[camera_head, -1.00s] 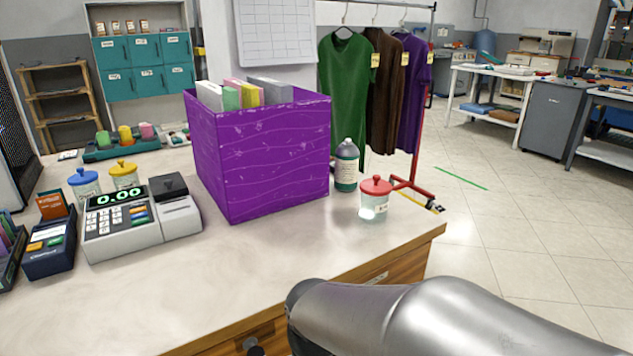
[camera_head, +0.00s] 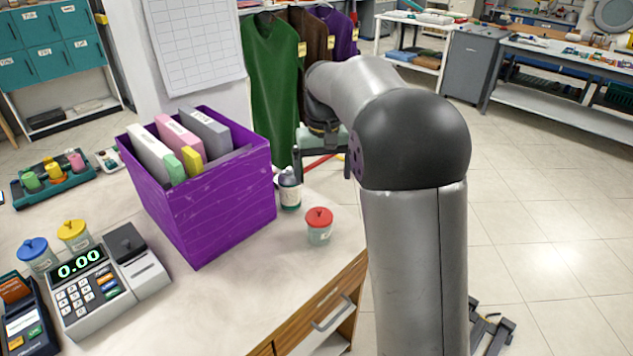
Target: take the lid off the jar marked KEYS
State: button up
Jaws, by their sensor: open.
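A jar with a red lid (camera_head: 319,213) stands upright on the counter near its right edge, lid on. A jar with a blue lid (camera_head: 33,249) and one with a yellow lid (camera_head: 73,233) stand at the far left, behind the cash register. Their labels are too small to read, so I cannot tell which is marked KEYS. My gripper (camera_head: 323,170) is open, with nothing seen in it. It appears above and behind the red-lidded jar, apart from it.
The cash register (camera_head: 85,292) and a card terminal (camera_head: 25,318) are at left. The front middle of the counter (camera_head: 215,310) is clear. Clothes (camera_head: 270,80) hang behind.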

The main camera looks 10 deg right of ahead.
notch_tip(320, 180, up, 3)
jog(key=w+p, duration=0.1)
jog(key=w, duration=0.2)
jog(key=p, duration=0.1)
send_over(319, 209)
jog(key=f, duration=1.1)
jog(key=shift+w+f, duration=0.2)
jog(key=shift+f, duration=0.15)
jog(key=shift+s+f+p, duration=0.2)
jog(key=shift+f+p, duration=0.4)
jog(key=shift+f, duration=2.1)
jog(key=c, duration=1)
